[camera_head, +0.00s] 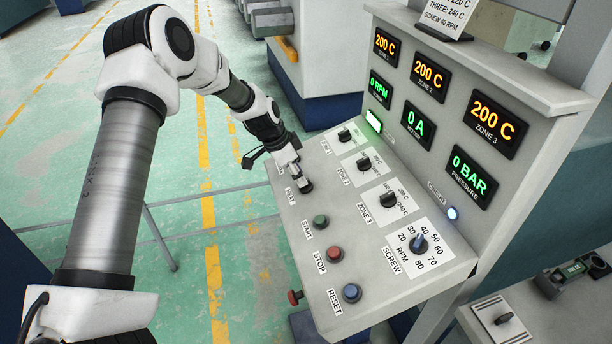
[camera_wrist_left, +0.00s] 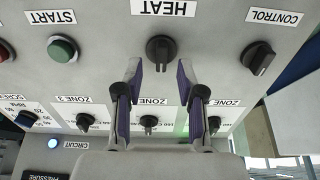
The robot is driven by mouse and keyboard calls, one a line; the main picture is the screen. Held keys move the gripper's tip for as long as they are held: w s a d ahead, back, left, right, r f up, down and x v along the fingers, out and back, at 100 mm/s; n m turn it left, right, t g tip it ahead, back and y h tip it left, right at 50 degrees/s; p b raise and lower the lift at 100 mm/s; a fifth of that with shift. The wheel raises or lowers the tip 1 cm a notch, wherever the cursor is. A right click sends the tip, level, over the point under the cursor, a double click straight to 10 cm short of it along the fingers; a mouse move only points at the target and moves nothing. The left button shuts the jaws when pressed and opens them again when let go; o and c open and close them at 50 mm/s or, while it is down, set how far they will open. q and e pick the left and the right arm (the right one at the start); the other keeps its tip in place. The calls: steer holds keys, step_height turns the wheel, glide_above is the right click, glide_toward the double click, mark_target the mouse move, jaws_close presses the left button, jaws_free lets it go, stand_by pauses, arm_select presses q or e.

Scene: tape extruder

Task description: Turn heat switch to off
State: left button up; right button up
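The heat switch is a black rotary knob on the grey sloped panel. It shows in the left wrist view (camera_wrist_left: 161,48) beside the HEAT label (camera_wrist_left: 163,8), and in the head view (camera_head: 306,186) just below my left gripper (camera_head: 294,166). In the left wrist view my left gripper (camera_wrist_left: 160,72) is open and empty, its two purple-padded fingers pointing at the knob, one to each side. The knob lies just ahead of the fingertips, and I cannot tell whether they touch it. My right gripper is not in view.
The control knob (camera_wrist_left: 258,57) and green start button (camera_wrist_left: 62,49) flank the heat knob in the wrist view. The panel also has zone knobs (camera_head: 388,199), a red stop button (camera_head: 335,254), a blue reset button (camera_head: 351,293) and a screw knob (camera_head: 419,244). Displays (camera_head: 428,73) stand behind.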

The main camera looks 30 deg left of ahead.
arm_select(q)
steer(key=x, duration=0.2)
steer(key=shift+a+f, duration=0.15)
steer(key=shift+f, duration=0.25)
steer(key=shift+w+f, duration=0.3)
steer(key=shift+w, duration=0.05)
steer(key=shift+s+r, duration=0.1)
steer(key=shift+s, duration=0.15)
jaws_close()
